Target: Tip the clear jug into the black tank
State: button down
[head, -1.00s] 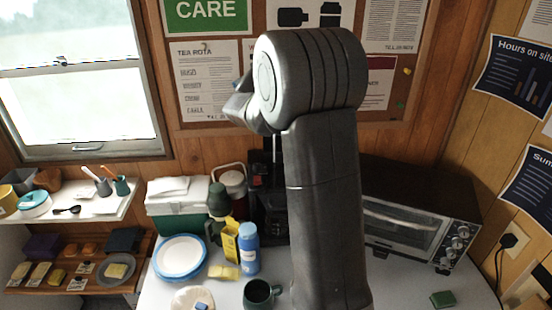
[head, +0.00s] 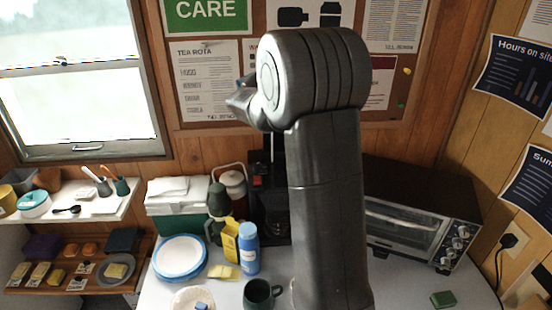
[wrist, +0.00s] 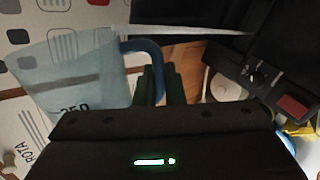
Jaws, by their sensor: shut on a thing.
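The clear jug (wrist: 75,75) fills the left of the wrist view, a see-through pale body with dark markings and a blue handle (wrist: 152,58). My gripper (wrist: 160,82) is shut on the handle, its dark fingers partly hidden by the wrist housing. I cannot tell how far the jug is tilted or whether it holds liquid. The black coffee machine (head: 262,205), with a red switch, stands at the back of the table, partly behind my arm. The tank's opening cannot be made out.
A toaster oven (head: 415,225) stands right of my arm. A blue bottle (head: 249,250), yellow carton (head: 231,242), green flask (head: 217,200), dark mug (head: 260,293) and plates (head: 180,258) crowd the table to the left. A pinboard (head: 215,75) is behind the arm.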

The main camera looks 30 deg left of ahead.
jog(key=shift+w+d+f, duration=0.1)
jog(key=shift+f, duration=0.05)
dwell(0.3)
jog(key=shift+r+m+g+y, duration=0.2)
jog(key=shift+m+g+y, duration=0.2)
dwell(0.3)
jog(key=shift+f, duration=0.25)
jog(key=shift+s+a+r+n+t+h, duration=0.3)
jog(key=shift+s+a+n+t+h, duration=0.15)
jog(key=shift+n+h, duration=0.2)
jog(key=shift+f+n+t, duration=0.1)
jog(key=shift+n+t, duration=0.15)
